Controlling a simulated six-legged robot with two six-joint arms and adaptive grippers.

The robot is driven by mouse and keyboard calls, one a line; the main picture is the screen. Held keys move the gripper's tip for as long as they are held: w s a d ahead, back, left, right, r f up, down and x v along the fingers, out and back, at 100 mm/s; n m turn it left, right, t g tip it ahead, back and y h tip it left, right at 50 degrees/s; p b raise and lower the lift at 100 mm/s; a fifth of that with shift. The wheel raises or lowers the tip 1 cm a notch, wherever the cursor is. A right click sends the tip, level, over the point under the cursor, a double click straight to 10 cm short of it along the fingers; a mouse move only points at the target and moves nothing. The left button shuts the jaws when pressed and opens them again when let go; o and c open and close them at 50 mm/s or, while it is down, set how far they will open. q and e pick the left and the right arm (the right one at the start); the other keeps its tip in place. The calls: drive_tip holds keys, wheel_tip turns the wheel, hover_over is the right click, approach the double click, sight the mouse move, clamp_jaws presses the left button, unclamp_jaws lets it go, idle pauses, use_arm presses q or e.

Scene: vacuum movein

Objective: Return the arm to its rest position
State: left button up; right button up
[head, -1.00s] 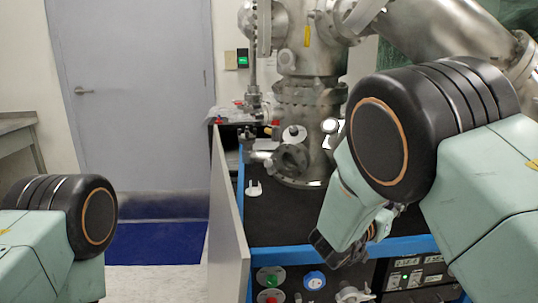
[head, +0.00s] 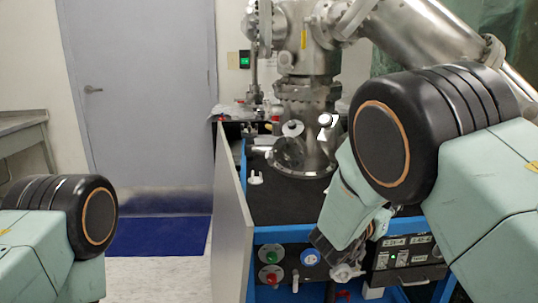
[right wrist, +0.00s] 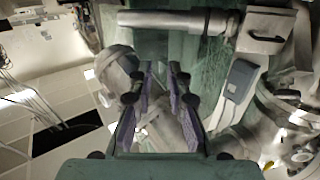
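My right arm (head: 440,135) enters the head view from the right and is bent. Its gripper (head: 335,250) points down and left in front of the blue-framed cabinet, partly hidden by my own wrist link. In the right wrist view my right gripper (right wrist: 162,72) has its two purple-padded fingers apart, with nothing seen held between them. My left arm (head: 60,230) shows only as a rounded joint and link at the lower left. My left gripper is out of view.
A steel vacuum chamber (head: 308,105) stands on the black top of the blue-framed cabinet (head: 262,236). A grey panel (head: 232,220) stands at its left side. Knobs and a control box (head: 408,258) are on its front. A door (head: 140,100) and clear floor are at the left.

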drive_tip(key=s+a+f+n+g+y, duration=0.1)
drive_tip(key=s+f+n+y, duration=0.2)
drive_tip(key=s+f, duration=0.35)
drive_tip(key=s+a+f+n+g+y, duration=0.1)
drive_tip(key=s+f+n+y, duration=0.25)
drive_tip(key=f, duration=0.65)
drive_tip(key=s+a+f+n+g+y, duration=0.1)
drive_tip(key=s+f+n+y, duration=0.1)
drive_tip(key=s+f+y, duration=0.35)
drive_tip(key=s+f+g, duration=0.2)
drive_tip(key=s+f, duration=0.1)
drive_tip(key=s, duration=0.7)
drive_tip(key=s+a+f+n+g+y, duration=0.1)
drive_tip(key=s+f+g, duration=0.2)
drive_tip(key=s, duration=0.7)
drive_tip(key=s+a+f+g, duration=0.1)
drive_tip(key=s+f+g, duration=0.2)
drive_tip(key=s, duration=0.7)
drive_tip(key=shift+a+f+y+p, duration=0.2)
drive_tip(key=shift+f+y+p, duration=0.15)
drive_tip(key=shift+f, duration=0.6)
drive_tip(key=shift+w+n, duration=0.1)
drive_tip(key=shift+n, duration=0.15)
